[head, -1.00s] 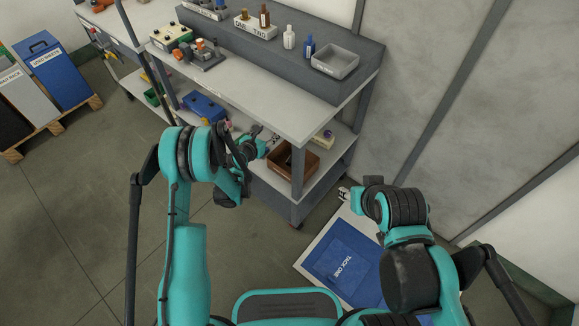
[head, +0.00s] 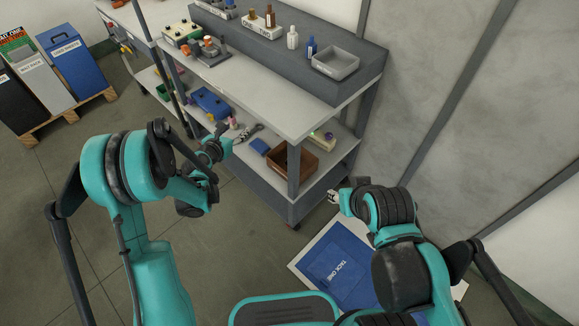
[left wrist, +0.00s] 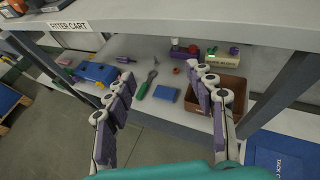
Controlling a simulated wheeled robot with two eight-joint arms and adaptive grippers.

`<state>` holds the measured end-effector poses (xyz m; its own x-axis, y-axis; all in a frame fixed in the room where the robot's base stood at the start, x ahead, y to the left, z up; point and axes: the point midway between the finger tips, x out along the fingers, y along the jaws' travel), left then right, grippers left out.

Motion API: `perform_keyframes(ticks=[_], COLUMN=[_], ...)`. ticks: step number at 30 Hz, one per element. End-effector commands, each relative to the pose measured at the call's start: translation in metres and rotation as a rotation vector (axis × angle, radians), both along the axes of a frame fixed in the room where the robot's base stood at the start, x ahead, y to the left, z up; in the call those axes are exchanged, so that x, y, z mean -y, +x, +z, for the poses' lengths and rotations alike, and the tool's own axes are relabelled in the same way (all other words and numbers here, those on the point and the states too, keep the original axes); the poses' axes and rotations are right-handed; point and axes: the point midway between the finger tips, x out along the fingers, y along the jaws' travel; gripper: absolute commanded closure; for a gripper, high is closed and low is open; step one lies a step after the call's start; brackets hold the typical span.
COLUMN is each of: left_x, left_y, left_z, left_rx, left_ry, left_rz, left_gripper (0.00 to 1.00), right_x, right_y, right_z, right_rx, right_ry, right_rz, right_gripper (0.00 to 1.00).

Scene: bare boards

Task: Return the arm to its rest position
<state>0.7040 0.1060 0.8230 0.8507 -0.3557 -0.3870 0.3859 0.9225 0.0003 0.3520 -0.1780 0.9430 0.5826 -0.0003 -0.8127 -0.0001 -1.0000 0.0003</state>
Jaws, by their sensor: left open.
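My left arm comes in from the left in the head view. Its gripper (head: 222,138) is in front of the fitter cart's lower shelf and looks small and partly hidden by its own wrist. In the left wrist view the two fingers of this gripper (left wrist: 160,92) stand wide apart with nothing between them. The cart's lower shelf lies beyond them. My right arm is bent at the right of the head view. Only a small pale part of its gripper (head: 333,197) shows above the floor mat, so its jaws cannot be read.
The grey fitter cart (head: 258,88) stands ahead. Its lower shelf holds a brown bin (head: 291,160), a blue box (head: 211,103) and a wrench (left wrist: 149,82). A blue tack mat (head: 338,267) lies on the floor. Waste bins (head: 72,62) stand at the left. Floor between is clear.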

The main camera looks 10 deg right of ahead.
Motion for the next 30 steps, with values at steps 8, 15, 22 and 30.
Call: perform_keyframes(ticks=[8, 15, 22, 30], left_x=[0.000, 0.000, -0.001, -0.013], left_y=[0.000, -0.003, -0.042, -0.130], left_z=[0.000, 0.007, 0.061, 0.116], left_rx=[0.000, 0.009, 0.088, 0.204], left_ry=[0.000, 0.046, 0.477, 1.144], left_rz=[0.000, -0.020, -0.227, -0.628], left_gripper=[0.45, 0.45, 0.45, 0.45], right_x=[0.000, 0.000, 0.000, 0.000], right_y=[0.000, 0.000, 0.000, 0.000], right_z=[0.000, 0.000, 0.000, 0.000], right_rx=[0.000, 0.000, 0.000, 0.000], right_ry=[0.000, 0.000, 0.000, 0.000], right_rz=[0.000, 0.000, 0.000, 0.000], right_gripper=[0.60, 0.60, 0.60, 0.60])
